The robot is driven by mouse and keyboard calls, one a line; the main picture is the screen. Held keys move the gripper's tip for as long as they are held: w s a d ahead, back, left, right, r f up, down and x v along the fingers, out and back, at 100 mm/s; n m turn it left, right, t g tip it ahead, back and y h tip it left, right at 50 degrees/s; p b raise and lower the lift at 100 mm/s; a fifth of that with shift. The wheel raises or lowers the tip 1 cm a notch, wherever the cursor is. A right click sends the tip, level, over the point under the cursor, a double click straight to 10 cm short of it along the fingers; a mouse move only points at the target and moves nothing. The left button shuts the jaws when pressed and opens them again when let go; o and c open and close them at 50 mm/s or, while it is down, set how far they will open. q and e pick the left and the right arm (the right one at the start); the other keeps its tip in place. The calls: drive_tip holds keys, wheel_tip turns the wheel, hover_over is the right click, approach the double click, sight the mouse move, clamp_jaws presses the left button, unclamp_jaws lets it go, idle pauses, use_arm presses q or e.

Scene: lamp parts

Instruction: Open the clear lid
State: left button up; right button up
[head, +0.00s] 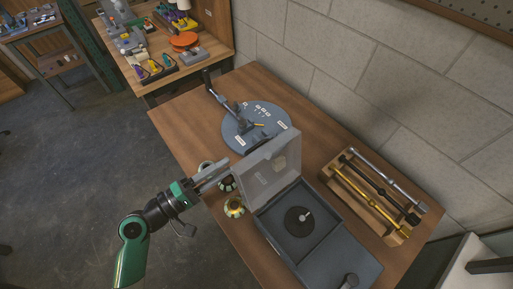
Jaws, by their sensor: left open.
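The clear lid (266,168) is a greyish see-through panel. It stands raised along the left-hand edge of a grey box (338,252) on the table. The box is open under it, and a black disc (299,221) with a small light piece lies inside. My left gripper (222,174) is open and sits just left of the lid, with its fingers pointing at the lid's outer side. I cannot tell whether a fingertip touches the lid. My right gripper is not in view.
Small round parts (234,207) lie on the table under and beside my left gripper. A round blue-grey base (257,127) with a jointed arm stands behind the lid. A wooden rack (372,197) with several rods is at the right. The table's left edge is close to my arm.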

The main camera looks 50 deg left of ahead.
sight(249, 151)
use_arm(q)
drive_tip(key=w, duration=0.7)
drive_tip(key=w+d, duration=0.1)
drive_tip(key=w, duration=0.3)
drive_tip(key=shift+w+r+p, duration=0.1)
drive_tip(key=shift+p, duration=0.25)
drive_tip(key=shift+c, duration=0.3)
clamp_jaws()
idle(0.4)
